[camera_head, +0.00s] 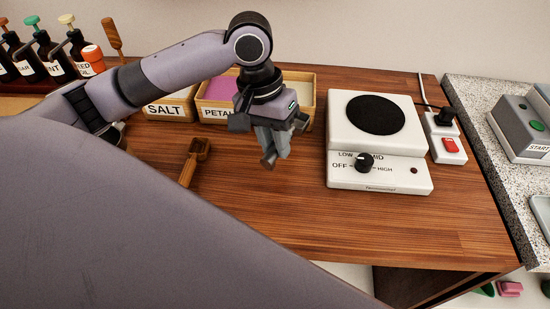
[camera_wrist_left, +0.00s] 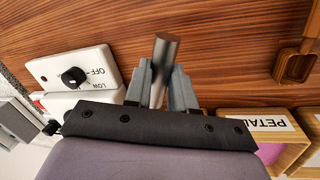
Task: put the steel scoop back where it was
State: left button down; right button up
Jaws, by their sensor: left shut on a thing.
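My left gripper (camera_head: 272,150) is above the wooden counter, in front of the petals box, and shut. In the left wrist view, its two fingers are closed on a grey metal rod (camera_wrist_left: 165,48), which looks like the handle of the steel scoop. The rod's round end sticks out past the fingertips. The scoop's bowl is hidden in both views. My right gripper is not in view.
A wooden scoop (camera_head: 198,150) lies left of the gripper. Behind stand the salt box (camera_head: 168,109) and petals box (camera_head: 213,114). A white hotplate (camera_head: 378,175) stands to the right, with a red switch (camera_head: 449,145) beyond. The counter's front middle is clear.

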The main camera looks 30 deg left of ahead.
pick_arm(q)
notch_tip(320, 180, down, 5)
dwell(0.4)
jog(key=c, duration=0.9)
grip_release()
jog(key=shift+f, duration=0.1)
jog(key=shift+c, duration=0.2)
notch_tip(320, 180, up, 12)
jog(key=a, duration=0.2)
jog(key=shift+a, duration=0.2)
jog(key=shift+s, duration=0.15)
